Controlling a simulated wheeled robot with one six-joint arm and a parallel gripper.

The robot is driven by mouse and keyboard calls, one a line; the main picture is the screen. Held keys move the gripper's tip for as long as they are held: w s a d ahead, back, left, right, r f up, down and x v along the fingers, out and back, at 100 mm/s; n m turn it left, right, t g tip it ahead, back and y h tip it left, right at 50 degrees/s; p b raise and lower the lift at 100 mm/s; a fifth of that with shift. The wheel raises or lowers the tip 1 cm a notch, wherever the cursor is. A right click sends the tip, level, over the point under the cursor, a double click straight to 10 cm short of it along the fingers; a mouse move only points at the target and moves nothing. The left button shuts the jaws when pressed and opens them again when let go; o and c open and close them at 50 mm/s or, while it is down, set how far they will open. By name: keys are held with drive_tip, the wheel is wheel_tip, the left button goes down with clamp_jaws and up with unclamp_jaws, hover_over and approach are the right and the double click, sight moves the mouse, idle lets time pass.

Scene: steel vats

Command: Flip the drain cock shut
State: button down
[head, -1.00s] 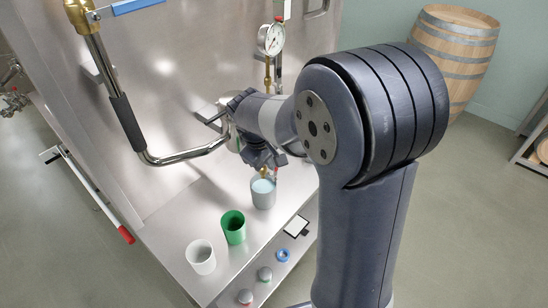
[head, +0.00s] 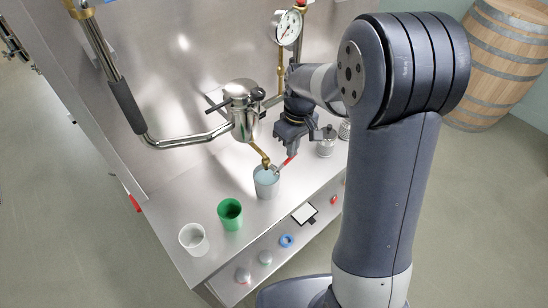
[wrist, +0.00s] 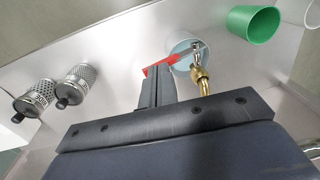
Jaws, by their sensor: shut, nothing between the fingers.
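The drain cock (head: 265,161) is a brass spout below a steel vessel (head: 242,108), over a pale grey cup (head: 266,188) with light blue contents. Its red lever (head: 285,164) sticks out to the right, across the spout's line. In the wrist view the brass cock (wrist: 200,80) is right of my fingers, and the red lever (wrist: 160,67) crosses just beyond their tips. My gripper (head: 292,152) is shut and empty, pointing down beside the lever's outer end. In the wrist view its fingertips (wrist: 158,76) are together; whether they touch the lever I cannot tell.
A green cup (head: 230,214) and a white cup (head: 193,239) stand on the steel shelf to the left. Perforated steel canisters (head: 326,142) stand right of my gripper. A pressure gauge (head: 288,27) is behind. A bent pipe with a black grip (head: 126,106) reaches in from the left.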

sight(286, 161)
drive_tip(key=shift+w+d+f, duration=0.2)
drive_tip(key=shift+s+a+f+b, duration=0.3)
drive_tip(key=shift+s+a, duration=0.2)
drive_tip(key=shift+a, duration=0.15)
drive_tip(key=shift+a+r+p, duration=0.1)
drive_tip(key=shift+r+p, duration=0.25)
drive_tip(key=shift+r, duration=0.15)
drive_tip(key=r+p, duration=0.3)
drive_tip(key=shift+s+a+r, duration=0.3)
drive_tip(key=shift+a+r, duration=0.05)
drive_tip(key=shift+r, duration=0.05)
drive_tip(key=w+d+r+b, duration=0.2)
drive_tip(key=w+d+r, duration=0.2)
drive_tip(key=d+r, duration=0.1)
drive_tip(key=shift+w+d+b, duration=0.4)
drive_tip(key=shift+d, duration=0.45)
